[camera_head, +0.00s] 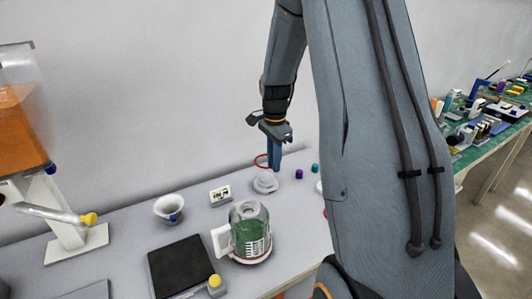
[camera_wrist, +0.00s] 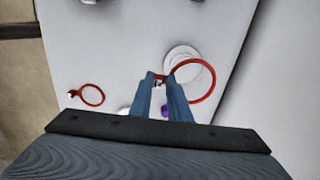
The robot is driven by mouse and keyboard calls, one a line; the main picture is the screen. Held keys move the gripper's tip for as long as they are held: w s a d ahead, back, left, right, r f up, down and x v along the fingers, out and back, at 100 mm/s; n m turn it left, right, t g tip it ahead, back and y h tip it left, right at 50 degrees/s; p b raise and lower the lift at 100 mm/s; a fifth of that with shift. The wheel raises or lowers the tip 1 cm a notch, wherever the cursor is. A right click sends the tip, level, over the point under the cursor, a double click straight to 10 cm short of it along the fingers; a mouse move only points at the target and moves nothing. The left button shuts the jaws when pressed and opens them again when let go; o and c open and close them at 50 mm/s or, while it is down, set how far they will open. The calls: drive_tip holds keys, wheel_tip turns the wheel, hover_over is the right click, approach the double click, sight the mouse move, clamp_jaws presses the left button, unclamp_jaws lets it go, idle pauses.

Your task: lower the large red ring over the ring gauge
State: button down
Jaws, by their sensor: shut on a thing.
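My gripper (camera_head: 274,168) is shut on the edge of the large red ring (camera_head: 258,163) and holds it above the table. In the wrist view, my fingertips (camera_wrist: 163,78) pinch the left side of the ring (camera_wrist: 214,82). The ring gauge, a pale round stepped piece (camera_head: 265,185), stands on the table below the ring. In the wrist view, the gauge (camera_wrist: 182,50) shows partly through the ring and partly beyond its upper left. The ring looks apart from the gauge.
A smaller red ring (camera_wrist: 92,95) lies at left in the wrist view. A purple piece (camera_head: 299,174) sits right of the gauge.

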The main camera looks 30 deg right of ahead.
drive_tip(key=shift+w, duration=0.1)
drive_tip(key=shift+a, duration=0.1)
idle(0.4)
drive_tip(key=shift+f+b, duration=1)
drive_tip(key=shift+f, duration=2)
drive_tip(key=shift+f+b, duration=0.3)
drive_tip(key=shift+f, duration=1.15)
drive_tip(key=c, duration=1.6)
unclamp_jaws()
drive_tip(key=shift+c, duration=0.2)
drive_tip(key=shift+r, duration=0.15)
